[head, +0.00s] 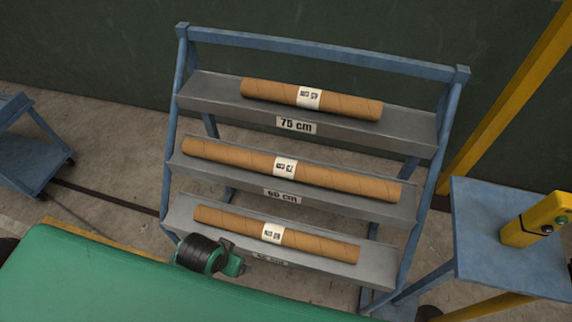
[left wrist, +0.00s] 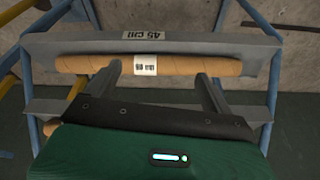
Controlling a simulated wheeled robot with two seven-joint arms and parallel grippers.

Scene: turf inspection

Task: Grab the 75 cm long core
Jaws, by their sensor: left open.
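The 75 cm core (head: 235,160) is a long brown cardboard tube with an upside-down white label. It lies on the middle shelf (head: 410,212) of the blue rack, the shelf marked 60 cm, and is the longest of the three. My left gripper (left wrist: 158,70) is open and empty, its two grey fingers toward the bottom-shelf core in the upside-down left wrist view. Its green body hides most of the middle shelf there; only one end of the 75 cm core (left wrist: 48,128) peeks out at the left. My right gripper is not in view.
A shorter core (head: 350,105) lies on the top shelf, marked 75 cm. Another core (head: 325,247) lies on the bottom shelf. A blue table (head: 480,230) with a yellow device (head: 540,218) stands right. A large green surface (head: 120,285) fills the lower left.

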